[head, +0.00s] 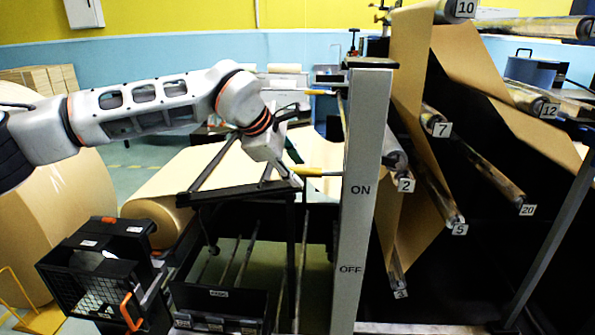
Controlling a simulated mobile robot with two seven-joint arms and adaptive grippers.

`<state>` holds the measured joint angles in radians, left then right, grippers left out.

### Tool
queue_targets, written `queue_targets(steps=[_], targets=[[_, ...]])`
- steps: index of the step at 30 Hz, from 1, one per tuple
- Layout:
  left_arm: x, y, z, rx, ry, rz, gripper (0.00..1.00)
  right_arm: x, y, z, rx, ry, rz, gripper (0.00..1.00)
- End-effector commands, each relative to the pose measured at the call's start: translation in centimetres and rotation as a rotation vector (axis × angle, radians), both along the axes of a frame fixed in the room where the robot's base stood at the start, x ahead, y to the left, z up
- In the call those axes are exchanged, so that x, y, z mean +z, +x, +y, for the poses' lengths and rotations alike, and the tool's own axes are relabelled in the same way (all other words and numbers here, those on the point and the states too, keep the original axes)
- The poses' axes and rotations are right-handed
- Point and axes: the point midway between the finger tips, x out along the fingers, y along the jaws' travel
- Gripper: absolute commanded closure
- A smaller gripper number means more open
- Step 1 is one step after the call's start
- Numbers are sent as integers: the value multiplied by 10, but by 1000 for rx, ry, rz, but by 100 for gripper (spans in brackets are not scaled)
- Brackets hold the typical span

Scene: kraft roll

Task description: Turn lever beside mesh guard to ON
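A grey upright post (357,225) carries the label ON above the label OFF. A lever with a yellow grip (319,171) reaches out left from the post, a little above the level of ON. My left gripper (292,168) is at the left end of this yellow grip, with its arm coming in from the left. Its fingers are small and partly hidden, so I cannot tell whether they close on the lever. A black-framed mesh guard (82,292) with orange handles is at lower left. My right gripper is not in view.
Another yellow-gripped bar (318,92) sticks out higher on the post. A black frame (240,192) lies under my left gripper. Kraft paper (412,130) runs over numbered rollers to the right of the post. A large paper roll (70,215) stands at left.

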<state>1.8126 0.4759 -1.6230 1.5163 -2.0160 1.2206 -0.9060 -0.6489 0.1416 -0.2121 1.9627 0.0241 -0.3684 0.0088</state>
Motion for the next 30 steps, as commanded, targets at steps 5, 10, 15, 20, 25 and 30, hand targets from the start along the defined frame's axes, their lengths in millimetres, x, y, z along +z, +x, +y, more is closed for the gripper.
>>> queue_targets(steps=[5,10,15,20,25,30], targets=[[31,-19,14,0,-1,-5,67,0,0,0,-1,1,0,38],[56,-36,25,0,-1,-5,67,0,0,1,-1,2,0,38],[73,-47,32,1,-2,-4,67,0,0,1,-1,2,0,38],[79,-52,36,1,-1,-2,67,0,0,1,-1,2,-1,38],[80,-52,36,0,-1,-2,67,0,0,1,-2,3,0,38],[80,-52,36,1,0,-2,67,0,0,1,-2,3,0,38]])
